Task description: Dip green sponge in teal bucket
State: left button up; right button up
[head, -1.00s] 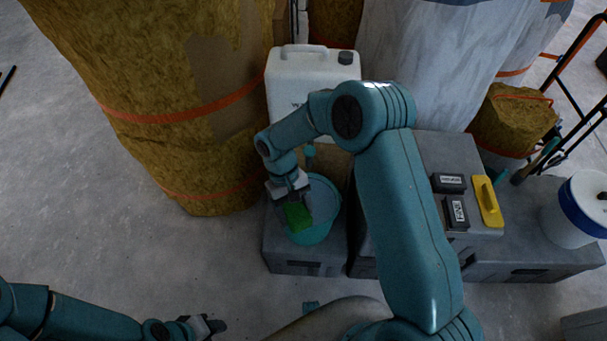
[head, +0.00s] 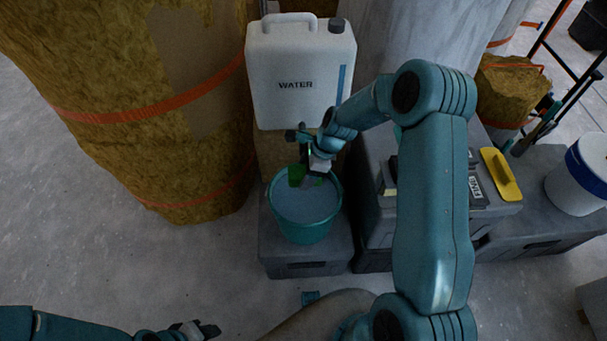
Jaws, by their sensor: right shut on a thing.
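The teal bucket (head: 304,229) stands on a grey case, with a greyish-blue surface showing inside it. My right gripper (head: 305,172) is shut on the green sponge (head: 296,176) at the bucket's back rim. The sponge shows as a small green block, partly hidden by the gripper. I cannot tell whether it touches the rim or the contents. My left gripper (head: 207,330) is low at the bottom edge, away from the bucket; its jaws are small and dark, and I cannot tell their opening.
A white water canister (head: 298,75) stands behind the bucket. Large strapped insulation rolls (head: 190,165) stand to the left. A white bucket with a blue band (head: 582,175) is at far right.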

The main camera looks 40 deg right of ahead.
jog(key=shift+f+b, duration=0.45)
jog(key=shift+f, duration=0.2)
notch_tip(320, 180, down, 9)
jog(key=b, duration=0.6)
jog(key=shift+b, duration=0.4)
notch_tip(320, 180, up, 9)
jog(key=p, duration=0.8)
jog(key=shift+f, duration=0.15)
jog(key=shift+f, duration=0.1)
